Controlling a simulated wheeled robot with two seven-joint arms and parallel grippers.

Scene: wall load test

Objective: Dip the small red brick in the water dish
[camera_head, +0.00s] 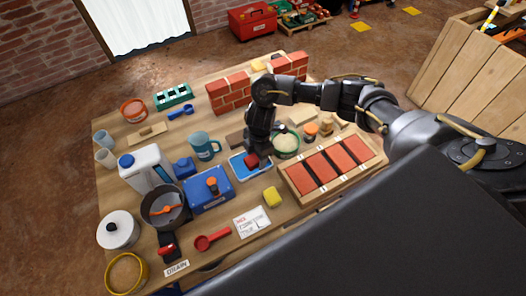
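The small red brick (252,160) is at the tip of my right gripper (254,154), over the water dish. The water dish (238,172) is a shallow light-blue tray with a pale rim near the middle of the table. My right gripper points down and appears closed around the brick. I cannot tell whether the brick touches the water, and the gripper partly covers the dish. My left gripper does not show.
A blue box (211,193) and a blue mug (203,145) stand left of the dish. A green tub (286,144) and a wooden tray of red bricks (340,168) are to the right. A brick wall (231,92) stands behind. A yellow sponge (272,197) lies in front.

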